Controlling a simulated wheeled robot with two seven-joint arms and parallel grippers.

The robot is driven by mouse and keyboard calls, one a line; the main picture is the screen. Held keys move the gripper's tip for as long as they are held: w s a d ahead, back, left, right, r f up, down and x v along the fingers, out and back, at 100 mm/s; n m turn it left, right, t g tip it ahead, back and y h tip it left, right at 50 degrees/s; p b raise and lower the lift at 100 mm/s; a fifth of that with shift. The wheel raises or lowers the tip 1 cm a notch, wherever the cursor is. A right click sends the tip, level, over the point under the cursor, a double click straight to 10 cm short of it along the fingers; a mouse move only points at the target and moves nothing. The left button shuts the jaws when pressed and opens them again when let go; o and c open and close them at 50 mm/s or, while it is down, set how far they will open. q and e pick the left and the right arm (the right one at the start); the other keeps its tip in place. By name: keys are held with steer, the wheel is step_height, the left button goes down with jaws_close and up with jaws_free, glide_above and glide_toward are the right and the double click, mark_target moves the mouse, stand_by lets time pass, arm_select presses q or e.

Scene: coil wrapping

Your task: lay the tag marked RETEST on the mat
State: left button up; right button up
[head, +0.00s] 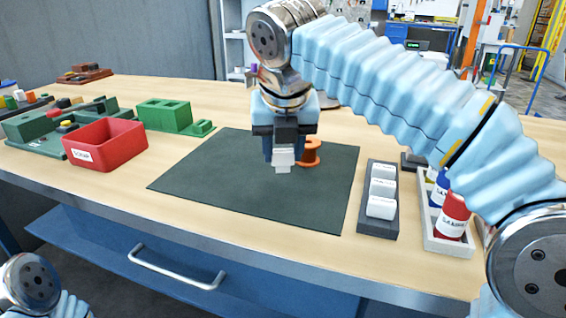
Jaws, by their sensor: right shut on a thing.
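A dark green mat (200,190) lies on the wooden bench in the middle. My right gripper (284,160) points down over the mat. It is shut on a small white tag (284,157), whose marking is too small to read. I cannot tell whether the tag touches the mat. A grey rack (378,226) to the right of the mat holds several white tags, one at its front (381,208); their words cannot be read. Only a joint of my left arm shows at the lower left; its gripper is out of view.
An orange spool (312,152) stands on the mat just right of my right gripper. A red SCRAP bin (105,145) and green fixtures (165,115) are at left. A pale tray (447,243) with red and blue bottles is at right. The mat's front left is clear.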

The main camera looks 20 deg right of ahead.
arm_select(q)
steer(key=shift+f, duration=0.5)
arm_select(e)
steer(key=shift+s+f, duration=0.1)
steer(key=shift+f, duration=1.15)
steer(key=shift+f, duration=0.15)
steer(key=o, duration=1)
steer(key=shift+r, duration=0.35)
arm_select(q)
steer(key=shift+r+p, duration=0.55)
steer(key=shift+r, duration=0.2)
arm_select(e)
steer(key=v, duration=1.1)
steer(key=shift+s+a+r, duration=0.1)
steer(key=shift+s+r, duration=0.1)
steer(key=shift+r, duration=0.05)
arm_select(q)
steer(key=shift+s, duration=0.1)
